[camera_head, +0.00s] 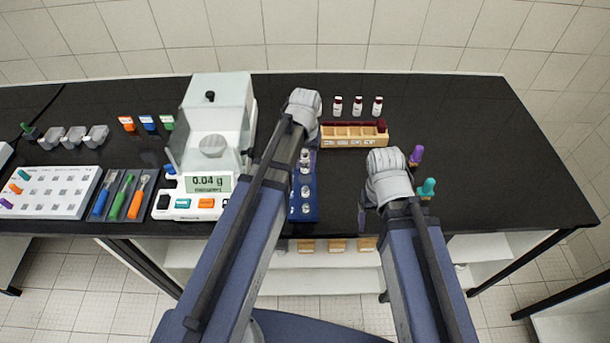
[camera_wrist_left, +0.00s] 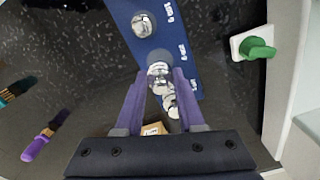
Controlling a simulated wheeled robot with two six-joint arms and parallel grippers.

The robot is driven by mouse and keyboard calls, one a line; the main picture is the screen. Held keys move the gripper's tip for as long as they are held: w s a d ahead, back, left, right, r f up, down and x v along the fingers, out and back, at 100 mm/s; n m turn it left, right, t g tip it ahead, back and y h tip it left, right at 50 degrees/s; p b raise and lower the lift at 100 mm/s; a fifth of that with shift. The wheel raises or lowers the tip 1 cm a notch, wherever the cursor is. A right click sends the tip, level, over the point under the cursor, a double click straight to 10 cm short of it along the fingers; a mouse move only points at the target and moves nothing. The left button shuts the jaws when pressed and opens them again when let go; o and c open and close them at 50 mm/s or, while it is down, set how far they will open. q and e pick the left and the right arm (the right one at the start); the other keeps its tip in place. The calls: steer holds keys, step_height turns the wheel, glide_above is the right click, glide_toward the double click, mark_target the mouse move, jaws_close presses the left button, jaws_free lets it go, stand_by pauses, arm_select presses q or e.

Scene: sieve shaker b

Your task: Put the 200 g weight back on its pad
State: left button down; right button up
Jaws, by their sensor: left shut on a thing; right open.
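The blue weight pad (camera_head: 312,205) lies right of the balance (camera_head: 196,205), with shiny silver weights standing along it. It also shows in the left wrist view (camera_wrist_left: 181,70). My left gripper (camera_wrist_left: 160,76) is shut on a silver weight (camera_wrist_left: 158,74), taken as the 200 g weight, over the pad. Whether its base touches the pad I cannot tell. Another weight (camera_wrist_left: 143,25) stands beyond it, and one (camera_wrist_left: 171,104) is partly hidden behind the fingers. My right gripper (camera_head: 386,180) is open right of the pad; its fingers are mostly hidden.
A wooden rack (camera_head: 352,135) stands behind the pad, with several small vials (camera_head: 357,106) further back. A purple-topped item (camera_head: 416,155) and a teal-topped one (camera_head: 427,187) stand by my right gripper. The balance reads 0.04 g. The far right of the bench is clear.

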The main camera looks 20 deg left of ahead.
mark_target(305, 165)
arm_select(q)
step_height(305, 165, down, 4)
steer(key=b, duration=0.3)
steer(key=shift+r+b, duration=0.2)
steer(key=shift+b, duration=0.15)
steer(key=shift+f, duration=0.15)
steer(key=c, duration=0.5)
jaws_free()
steer(key=shift+r, duration=0.2)
step_height(305, 165, up, 12)
steer(key=p, duration=1.2)
steer(key=s+d+m, duration=0.1)
steer(key=s+d, duration=0.2)
steer(key=s, duration=0.1)
steer(key=s+d+m, duration=0.1)
steer(key=s+d, duration=0.3)
steer(key=s, duration=0.1)
steer(key=s+d+m+y, duration=0.1)
steer(key=s+d, duration=0.2)
steer(key=s, duration=0.2)
steer(key=shift+s+d+m, duration=0.1)
steer(key=shift+d+m, duration=0.15)
steer(key=shift+m, duration=0.05)
